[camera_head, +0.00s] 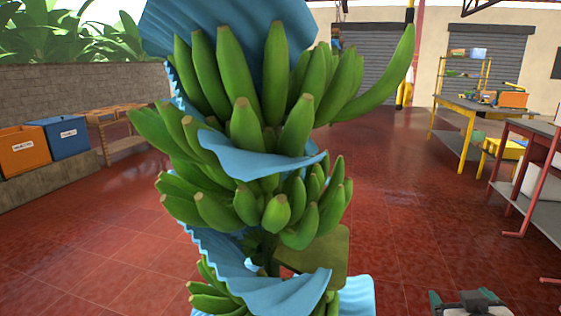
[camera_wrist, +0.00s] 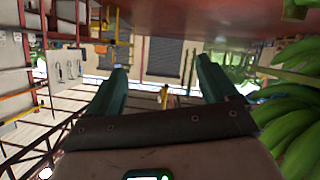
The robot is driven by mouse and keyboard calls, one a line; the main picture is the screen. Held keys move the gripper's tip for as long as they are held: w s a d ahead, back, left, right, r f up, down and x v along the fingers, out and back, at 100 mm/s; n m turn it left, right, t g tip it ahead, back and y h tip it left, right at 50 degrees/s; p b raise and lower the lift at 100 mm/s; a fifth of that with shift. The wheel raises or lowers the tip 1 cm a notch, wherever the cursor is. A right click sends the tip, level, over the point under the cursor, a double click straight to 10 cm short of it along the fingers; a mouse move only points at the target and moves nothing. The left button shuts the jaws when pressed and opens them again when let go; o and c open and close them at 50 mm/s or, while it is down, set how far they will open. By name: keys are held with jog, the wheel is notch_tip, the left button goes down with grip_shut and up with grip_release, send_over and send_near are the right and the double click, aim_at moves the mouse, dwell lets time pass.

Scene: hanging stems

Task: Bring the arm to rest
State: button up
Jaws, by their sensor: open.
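My gripper (camera_wrist: 162,72) shows in the wrist view with its two dark green fingers wide apart and nothing between them. Part of my arm's end also shows low at the right in the head view, beside the bunch and apart from it. The hanging stem of green bananas (camera_head: 245,120) fills the middle of the head view, with several tiers of fruit and blue sheets (camera_head: 255,160) between them. In the wrist view, bananas (camera_wrist: 290,130) are at the right edge, to the side of the fingers. The wrist picture appears upside down.
An orange crate (camera_head: 24,150) and a blue crate (camera_head: 66,136) stand on a low wall at the left. A wooden rack (camera_head: 120,130) is behind them. A yellow-legged table (camera_head: 470,105) and a red-framed table (camera_head: 530,130) stand at the right. The red tiled floor (camera_head: 385,190) between is clear.

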jog(key=s+a+f+g+y, duration=0.2)
jog(key=s+a+f+g, duration=0.1)
jog(key=s+f, duration=0.55)
jog(key=s+a+f+g+y, duration=0.2)
jog(key=s+a+f+g, duration=0.1)
jog(key=s+f, duration=0.5)
jog(key=s+a+f+n+g+y, duration=0.1)
jog(key=s+f+g, duration=0.25)
jog(key=s, duration=0.45)
jog(key=s+a+f+g, duration=0.2)
jog(key=s+f, duration=0.3)
jog(key=s, duration=0.2)
notch_tip(320, 180, up, 12)
jog(key=p, duration=1.2)
jog(key=shift+d, duration=0.2)
jog(key=shift+c, duration=0.4)
